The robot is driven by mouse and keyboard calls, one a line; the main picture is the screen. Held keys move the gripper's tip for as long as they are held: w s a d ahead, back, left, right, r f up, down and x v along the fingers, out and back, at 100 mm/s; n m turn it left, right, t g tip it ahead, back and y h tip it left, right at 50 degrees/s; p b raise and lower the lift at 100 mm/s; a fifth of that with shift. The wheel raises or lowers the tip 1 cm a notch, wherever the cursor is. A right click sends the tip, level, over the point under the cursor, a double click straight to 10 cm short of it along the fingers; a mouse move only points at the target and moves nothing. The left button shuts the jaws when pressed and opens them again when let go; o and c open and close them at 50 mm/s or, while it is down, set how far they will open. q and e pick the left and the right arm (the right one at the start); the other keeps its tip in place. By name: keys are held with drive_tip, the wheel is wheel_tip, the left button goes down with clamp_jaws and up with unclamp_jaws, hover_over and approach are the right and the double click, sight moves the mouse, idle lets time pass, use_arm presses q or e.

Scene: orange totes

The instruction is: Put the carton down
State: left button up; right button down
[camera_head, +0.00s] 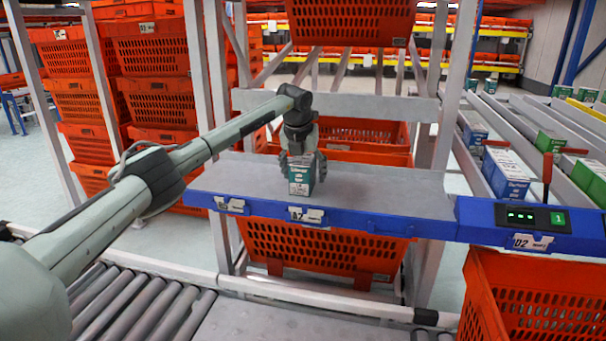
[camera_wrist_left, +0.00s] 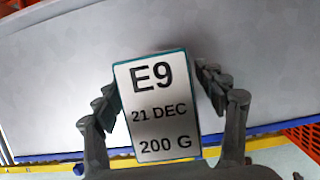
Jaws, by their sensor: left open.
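A small green and white carton (camera_head: 301,176) stands upright on the grey shelf (camera_head: 385,195) with the blue front edge, close to that edge. In the left wrist view the carton's white top (camera_wrist_left: 157,108) reads E9, 21 DEC, 200 G. My left gripper (camera_head: 301,158) is over the carton from above. Its fingers (camera_wrist_left: 160,100) are open, one on each side of the carton, with a gap showing at the upper right side. The carton's base seems to rest on the shelf. My right gripper is in neither view.
Orange totes stand below (camera_head: 320,250) and above (camera_head: 350,22) the shelf, with stacks at the left. A blue panel with a green display (camera_head: 535,217) adjoins the shelf's right end. Lanes of cartons (camera_head: 505,175) lie at the right. The shelf is clear on both sides of the carton.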

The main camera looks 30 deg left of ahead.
use_arm(q)
drive_tip(key=shift+r, duration=0.1)
drive_tip(key=c, duration=1.6)
drive_tip(key=shift+r, duration=0.1)
